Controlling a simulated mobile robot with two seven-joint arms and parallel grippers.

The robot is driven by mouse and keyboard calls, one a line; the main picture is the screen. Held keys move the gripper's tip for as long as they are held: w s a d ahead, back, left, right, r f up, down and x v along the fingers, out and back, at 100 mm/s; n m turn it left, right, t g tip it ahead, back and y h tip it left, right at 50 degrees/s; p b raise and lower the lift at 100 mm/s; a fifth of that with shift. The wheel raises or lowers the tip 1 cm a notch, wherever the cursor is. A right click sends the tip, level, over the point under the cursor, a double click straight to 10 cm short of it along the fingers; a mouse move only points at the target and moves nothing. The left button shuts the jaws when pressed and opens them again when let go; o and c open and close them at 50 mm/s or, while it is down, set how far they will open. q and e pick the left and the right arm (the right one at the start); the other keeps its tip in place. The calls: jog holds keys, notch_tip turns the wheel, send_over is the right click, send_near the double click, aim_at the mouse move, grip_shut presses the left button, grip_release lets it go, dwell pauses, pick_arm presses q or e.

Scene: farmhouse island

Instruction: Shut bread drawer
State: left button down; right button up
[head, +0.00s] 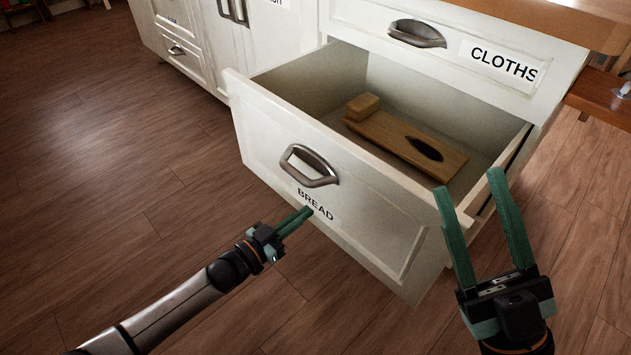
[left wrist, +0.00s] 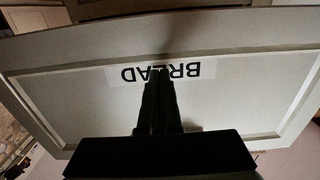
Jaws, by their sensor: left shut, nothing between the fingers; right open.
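The bread drawer (head: 270,138) is white, labelled BREAD, and stands well out of the island. Its metal cup handle (head: 309,166) is on the front, above the label (head: 315,204). Inside lie a wooden board with a dark slot (head: 393,143) and a small wooden block (head: 362,107). My left gripper (head: 308,211) is shut and empty, its tips at the drawer front by the label. In the left wrist view the fingers (left wrist: 157,92) overlap the upside-down label; I cannot tell whether they touch. My right gripper (head: 467,188) is open and empty, near the drawer's right front corner.
The drawer labelled CLOTHS (head: 450,40) is shut above. A wooden countertop (head: 560,18) and a lower wooden shelf (head: 600,95) are at the upper right. More white cabinets (head: 200,40) stand to the left. The wooden floor (head: 110,160) at left is clear.

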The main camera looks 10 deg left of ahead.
pick_arm(q)
jog(key=shift+w+d, duration=0.15)
jog(key=shift+w, duration=0.05)
pick_arm(e)
jog(key=shift+f, duration=0.15)
dwell(0.3)
pick_arm(q)
jog(key=shift+w+d+b, duration=0.35)
jog(key=shift+w+d, duration=0.1)
jog(key=shift+w, duration=0.1)
pick_arm(e)
jog(key=shift+f, duration=0.25)
pick_arm(q)
jog(key=shift+w, duration=0.1)
pick_arm(e)
jog(key=shift+r, duration=0.1)
